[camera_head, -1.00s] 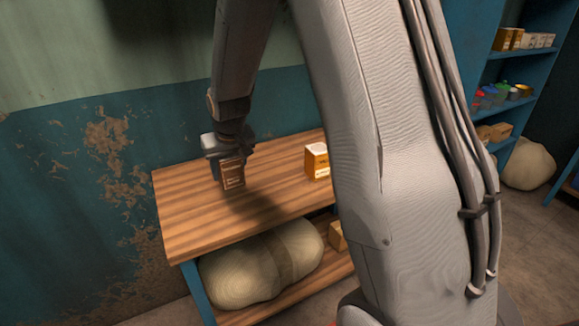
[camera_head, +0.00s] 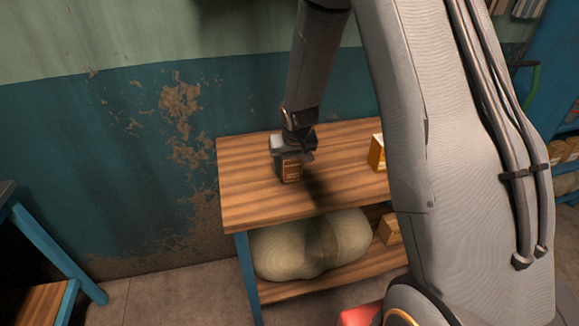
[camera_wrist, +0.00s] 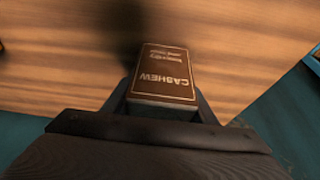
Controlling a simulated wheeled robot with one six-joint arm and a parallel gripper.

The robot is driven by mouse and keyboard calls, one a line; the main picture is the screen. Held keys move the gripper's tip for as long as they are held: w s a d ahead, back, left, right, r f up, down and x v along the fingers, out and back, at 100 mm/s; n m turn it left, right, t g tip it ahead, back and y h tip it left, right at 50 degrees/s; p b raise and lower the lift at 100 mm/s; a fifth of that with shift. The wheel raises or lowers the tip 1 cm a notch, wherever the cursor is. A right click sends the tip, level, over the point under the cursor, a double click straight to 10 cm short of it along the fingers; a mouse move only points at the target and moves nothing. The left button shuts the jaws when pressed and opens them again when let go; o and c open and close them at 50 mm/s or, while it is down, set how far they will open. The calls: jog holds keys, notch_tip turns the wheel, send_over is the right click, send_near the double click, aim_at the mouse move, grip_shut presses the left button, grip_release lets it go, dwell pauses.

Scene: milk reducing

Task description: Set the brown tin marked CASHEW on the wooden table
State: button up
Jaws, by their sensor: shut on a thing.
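The brown tin marked CASHEW (camera_wrist: 165,72) is between the fingers of my gripper (camera_wrist: 163,100) in the wrist view, its lettering upside down there. In the head view, the brown tin (camera_head: 291,170) hangs below my gripper (camera_head: 291,158), over the left part of the wooden table (camera_head: 250,205). My gripper is shut on it. The tin looks upright and close to the tabletop, but I cannot tell whether its base touches the wood. The wooden tabletop also fills most of the wrist view (camera_wrist: 60,60).
An orange and white box (camera_head: 377,152) stands on the table to the right, partly hidden by my arm. A pale sack (camera_head: 310,245) and a small box (camera_head: 389,230) are on the shelf below. The tabletop around the tin is clear.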

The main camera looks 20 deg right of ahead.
aim_at(293, 156)
jog(key=shift+f, duration=0.5)
jog(key=shift+f, duration=0.15)
jog(key=o, duration=1.3)
jog(key=shift+r, duration=0.45)
jog(key=b+v, duration=0.2)
jog(key=v, duration=0.8)
jog(key=shift+s+r, duration=0.15)
jog(key=shift+r, duration=0.1)
jog(key=s+g, duration=0.1)
jog(key=s, duration=0.6)
jog(key=s+g, duration=0.1)
jog(key=s, duration=0.6)
jog(key=s+g, duration=0.1)
jog(key=s, duration=0.6)
jog(key=shift+s+d, duration=0.2)
jog(key=shift+d, duration=0.2)
